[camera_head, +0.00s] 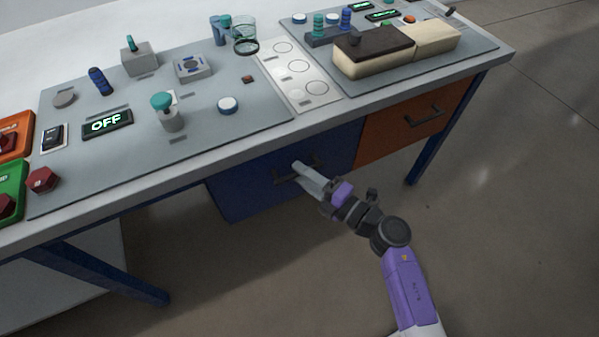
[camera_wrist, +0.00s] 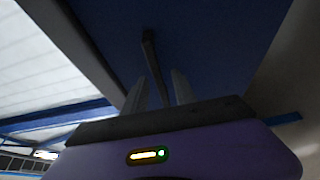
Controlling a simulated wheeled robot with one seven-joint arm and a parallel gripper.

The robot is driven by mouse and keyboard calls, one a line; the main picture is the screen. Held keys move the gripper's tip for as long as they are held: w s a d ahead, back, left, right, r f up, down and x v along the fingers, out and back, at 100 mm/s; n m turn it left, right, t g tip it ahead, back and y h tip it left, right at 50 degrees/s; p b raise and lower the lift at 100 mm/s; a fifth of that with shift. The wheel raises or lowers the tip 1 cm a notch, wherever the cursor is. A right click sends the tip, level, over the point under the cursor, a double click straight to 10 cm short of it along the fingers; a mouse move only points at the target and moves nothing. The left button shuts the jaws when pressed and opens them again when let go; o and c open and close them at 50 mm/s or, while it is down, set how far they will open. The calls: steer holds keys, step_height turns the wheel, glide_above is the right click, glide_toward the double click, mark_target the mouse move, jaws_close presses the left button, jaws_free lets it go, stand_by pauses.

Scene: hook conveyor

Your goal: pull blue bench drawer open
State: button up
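The blue drawer (camera_head: 245,190) is under the front edge of the bench, left of the orange drawer, and its front looks flush with the bench. Its dark bar handle (camera_head: 285,178) is partly hidden by my gripper (camera_head: 301,166), which reaches the handle from the front right. In the wrist view, the blue drawer front (camera_wrist: 225,45) fills the upper middle. The handle (camera_wrist: 149,45) runs down between the two fingertips of my gripper (camera_wrist: 158,85). The fingers stand apart with the handle between them, and gaps seem to show on both sides.
The orange drawer (camera_head: 420,115) with its own handle is to the right. Blue bench legs (camera_head: 430,150) stand at both sides. The bench top (camera_head: 215,140) above holds switches, knobs and a cream-and-brown block (camera_head: 385,60). The floor (camera_head: 500,220) in front is clear.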

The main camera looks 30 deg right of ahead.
steer(key=shift+w+a, duration=0.25)
steer(key=shift+w, duration=0.3)
jaws_close()
stand_by(1.1)
